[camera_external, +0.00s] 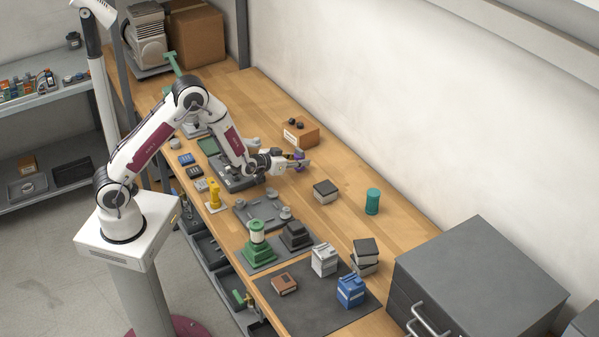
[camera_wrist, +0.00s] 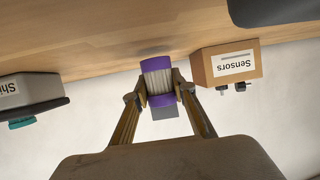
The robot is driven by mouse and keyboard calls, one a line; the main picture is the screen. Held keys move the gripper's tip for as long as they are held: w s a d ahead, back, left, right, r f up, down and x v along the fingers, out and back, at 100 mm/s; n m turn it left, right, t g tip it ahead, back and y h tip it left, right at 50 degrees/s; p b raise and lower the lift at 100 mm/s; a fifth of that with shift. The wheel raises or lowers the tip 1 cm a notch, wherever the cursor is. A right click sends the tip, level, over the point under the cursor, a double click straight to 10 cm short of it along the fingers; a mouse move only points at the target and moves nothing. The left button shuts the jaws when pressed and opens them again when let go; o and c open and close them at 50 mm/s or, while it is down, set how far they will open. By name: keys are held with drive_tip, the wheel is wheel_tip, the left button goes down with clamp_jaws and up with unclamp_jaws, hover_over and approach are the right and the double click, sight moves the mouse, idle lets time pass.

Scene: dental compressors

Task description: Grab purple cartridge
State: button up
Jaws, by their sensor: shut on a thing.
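The purple cartridge (camera_wrist: 157,79) has purple end caps and a pale ribbed middle. In the wrist view it sits between the two fingers of my gripper (camera_wrist: 159,98), which are shut on its sides. In the external view my gripper (camera_external: 292,162) is over the far part of the wooden bench, and only a small purple part of the cartridge (camera_external: 299,154) shows there. The fingers hide the rest. I cannot tell whether the cartridge touches the bench top.
A brown box labelled Sensors (camera_wrist: 226,64) stands close beside the cartridge. A grey box (camera_external: 326,191) and a teal cylinder (camera_external: 372,201) stand to the right on the bench (camera_external: 400,225). The white wall (camera_external: 400,90) is behind. Bare wood lies between the grey box and the wall.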

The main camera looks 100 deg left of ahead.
sight(299, 149)
drive_tip(key=shift+r, duration=4.35)
